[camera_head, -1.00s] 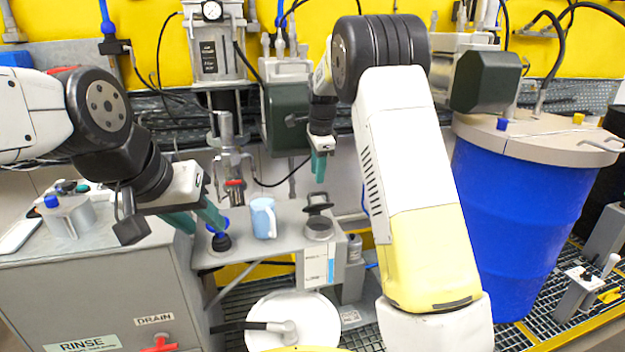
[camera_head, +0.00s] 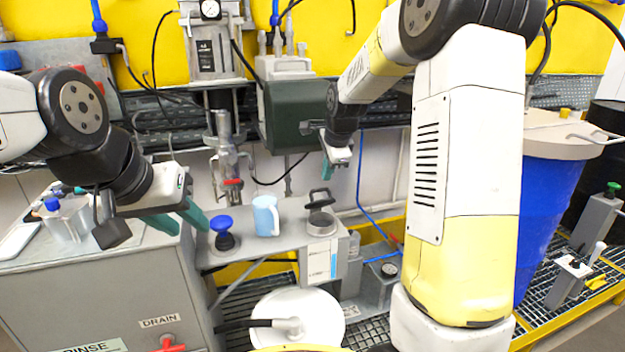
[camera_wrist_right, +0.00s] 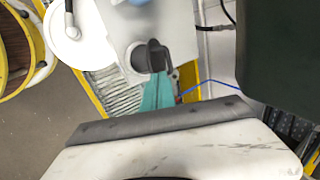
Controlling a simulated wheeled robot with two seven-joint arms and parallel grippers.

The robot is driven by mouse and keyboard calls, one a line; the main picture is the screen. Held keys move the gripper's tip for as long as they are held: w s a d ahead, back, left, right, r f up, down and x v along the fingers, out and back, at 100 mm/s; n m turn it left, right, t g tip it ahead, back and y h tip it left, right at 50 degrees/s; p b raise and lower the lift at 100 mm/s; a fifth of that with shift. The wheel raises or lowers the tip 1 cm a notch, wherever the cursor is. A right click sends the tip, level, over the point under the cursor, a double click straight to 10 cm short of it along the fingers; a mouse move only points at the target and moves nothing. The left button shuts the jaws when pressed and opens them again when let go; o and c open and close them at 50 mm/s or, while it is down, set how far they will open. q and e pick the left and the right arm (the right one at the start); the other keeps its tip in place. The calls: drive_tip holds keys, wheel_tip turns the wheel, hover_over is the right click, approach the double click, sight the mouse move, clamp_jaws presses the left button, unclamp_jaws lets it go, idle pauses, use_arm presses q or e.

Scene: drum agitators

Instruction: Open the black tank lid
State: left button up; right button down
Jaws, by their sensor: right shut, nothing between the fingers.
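A small round opening with a black handled lid (camera_head: 320,205) sits on the grey bench; the lid's black handle also shows in the right wrist view (camera_wrist_right: 155,55). My right gripper (camera_head: 328,172) is shut and empty, above and slightly right of that lid in the head view. In the right wrist view its teal fingers (camera_wrist_right: 158,95) are together, pointing toward the black handle; whether they touch it is unclear, but in the head view they look apart from it. My left gripper (camera_head: 181,219) is open and empty over the left end of the bench.
A light blue mug (camera_head: 265,216) and a blue-knobbed black plunger (camera_head: 222,232) stand left of the lid. A dark green motor housing (camera_head: 292,115) hangs behind. A blue drum (camera_head: 545,200) stands right, partly hidden by my right arm. A white round lid (camera_head: 290,312) is below.

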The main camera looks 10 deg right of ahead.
sight(322, 189)
drive_tip(key=x, duration=0.9)
drive_tip(key=shift+w, duration=0.1)
drive_tip(key=shift+w+a+r, duration=0.15)
drive_tip(key=shift+w+r, duration=0.15)
drive_tip(key=shift+w, duration=0.35)
drive_tip(key=shift+w+a+r, duration=0.1)
drive_tip(key=shift+w+r, duration=0.2)
drive_tip(key=shift+w, duration=0.3)
drive_tip(key=shift+w+a+r, duration=0.1)
drive_tip(key=shift+w+a, duration=0.05)
drive_tip(key=shift+w, duration=0.55)
drive_tip(key=shift+w+a+r, duration=0.1)
drive_tip(key=shift+w+r, duration=0.05)
drive_tip(key=shift+w, duration=0.55)
